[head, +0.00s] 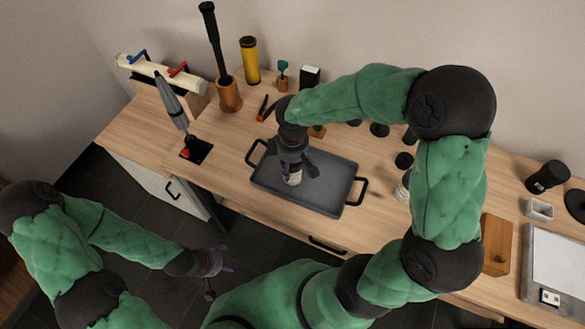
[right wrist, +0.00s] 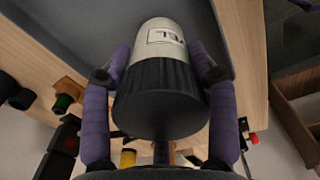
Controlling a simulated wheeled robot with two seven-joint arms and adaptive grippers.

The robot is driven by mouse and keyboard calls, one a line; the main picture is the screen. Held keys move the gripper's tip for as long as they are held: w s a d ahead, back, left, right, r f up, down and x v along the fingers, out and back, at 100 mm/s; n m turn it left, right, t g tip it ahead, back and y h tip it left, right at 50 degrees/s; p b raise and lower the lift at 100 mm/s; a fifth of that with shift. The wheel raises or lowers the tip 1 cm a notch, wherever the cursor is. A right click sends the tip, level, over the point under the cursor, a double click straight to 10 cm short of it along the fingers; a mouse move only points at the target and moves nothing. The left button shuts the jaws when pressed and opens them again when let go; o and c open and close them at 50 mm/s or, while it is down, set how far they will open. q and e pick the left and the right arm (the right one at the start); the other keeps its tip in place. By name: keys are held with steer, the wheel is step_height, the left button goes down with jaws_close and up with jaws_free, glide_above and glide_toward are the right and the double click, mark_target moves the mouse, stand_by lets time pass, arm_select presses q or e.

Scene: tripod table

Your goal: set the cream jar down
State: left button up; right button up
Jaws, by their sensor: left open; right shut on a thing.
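The cream jar (right wrist: 160,75) has a pale body with dark lettering and a black ribbed lid. In the right wrist view it sits between the two purple-grey fingers of my right gripper (right wrist: 162,98), which is shut on it. In the head view the jar (head: 292,179) shows as a small pale patch under my right gripper (head: 293,168), over the left-middle part of a grey tray with black handles (head: 330,189). I cannot tell whether its base touches the tray. My left gripper (head: 222,264) is open and empty, in front of the table, over the dark floor.
On the wooden table (head: 233,140), a brown pot (head: 229,95) with a tall black tool, a yellow cylinder (head: 250,61) and a grey umbrella-like object (head: 172,100) stand behind left. Small dark items lie right of the tray, partly behind my arm. The tray's right part is clear.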

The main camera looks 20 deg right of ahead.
steer(key=shift+f, duration=0.7)
steer(key=shift+f, duration=0.2)
steer(key=o, duration=1.2)
step_height(320, 180, up, 12)
steer(key=p, duration=0.3)
steer(key=shift+r+p, duration=0.25)
steer(key=shift+p, duration=0.15)
